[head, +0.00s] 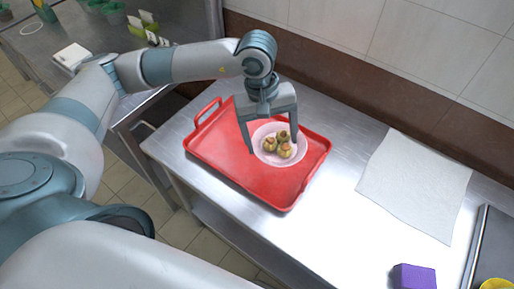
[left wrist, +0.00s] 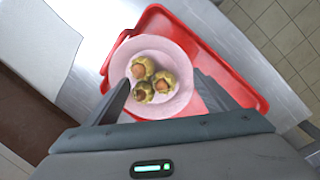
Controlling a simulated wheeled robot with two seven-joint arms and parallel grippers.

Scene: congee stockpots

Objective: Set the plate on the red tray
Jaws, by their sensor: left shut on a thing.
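The pink plate (head: 265,157) holds three small yellowish food pieces with brownish-orange tops (head: 284,150). It is over the right part of the red tray (head: 222,157), which lies on the steel table. The plate also shows in the left wrist view (left wrist: 178,103), with the tray (left wrist: 228,42) beneath it. My left gripper (head: 270,150) comes down from above with a finger at each side of the plate, and is shut on it. I cannot tell whether the plate touches the tray. My right gripper is in neither view.
A white cloth (head: 415,185) lies on the table to the right. A purple block (head: 413,276) is near the front right, beside a dark tray (head: 492,250) with a yellow item. Another steel table with green containers stands at the upper left. The table between tray and cloth is clear.

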